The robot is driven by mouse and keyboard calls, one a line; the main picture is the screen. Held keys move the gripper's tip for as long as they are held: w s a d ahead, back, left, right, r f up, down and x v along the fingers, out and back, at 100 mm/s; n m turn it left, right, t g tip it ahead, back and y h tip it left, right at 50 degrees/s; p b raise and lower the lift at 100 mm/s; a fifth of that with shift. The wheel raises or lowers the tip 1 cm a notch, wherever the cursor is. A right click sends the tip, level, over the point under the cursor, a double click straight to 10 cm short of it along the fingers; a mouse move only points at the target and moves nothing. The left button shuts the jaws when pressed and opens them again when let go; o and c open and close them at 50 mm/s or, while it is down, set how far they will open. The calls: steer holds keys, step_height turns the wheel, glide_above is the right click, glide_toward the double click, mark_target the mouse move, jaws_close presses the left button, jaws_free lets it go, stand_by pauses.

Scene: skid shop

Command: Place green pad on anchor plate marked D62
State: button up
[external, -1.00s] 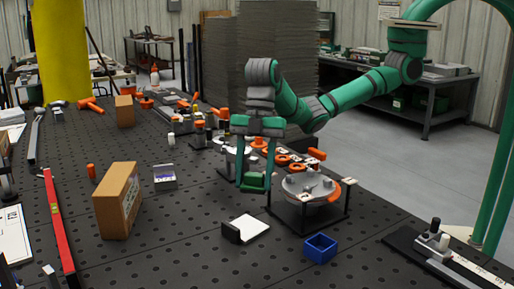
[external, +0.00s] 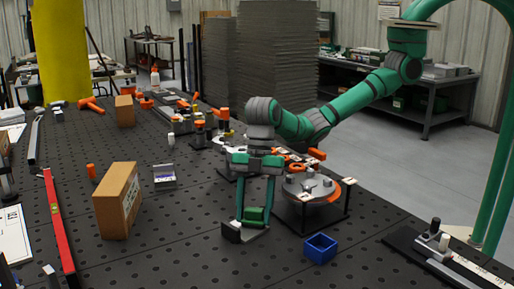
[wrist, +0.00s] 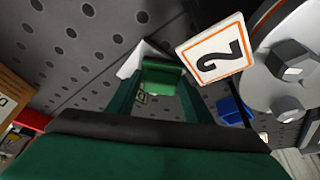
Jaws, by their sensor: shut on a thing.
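My gripper (external: 255,221) points down and is shut on the green pad (external: 254,214), which sits between its two fingers. In the wrist view the green pad (wrist: 162,80) shows between the fingers, against a white surface (wrist: 134,60). A small white plate with a dark edge piece (external: 233,234) lies on the table right under the pad, partly hidden by the gripper. Whether the pad touches it I cannot tell. No D62 marking is readable in either view.
A round grey fixture on a black stand (external: 312,187) is close at the right, with a "2" tag (wrist: 211,52) in the wrist view. A blue bin (external: 320,248) stands at the front right. A cardboard box (external: 117,201) stands left. The table between is mostly clear.

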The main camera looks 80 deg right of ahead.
steer(key=shift+d+f, duration=0.1)
steer(key=o, duration=1)
steer(key=shift+o, duration=0.2)
steer(key=shift+r, duration=0.4)
steer(key=v, duration=1.1)
steer(key=shift+r, duration=0.25)
steer(key=shift+d, duration=0.1)
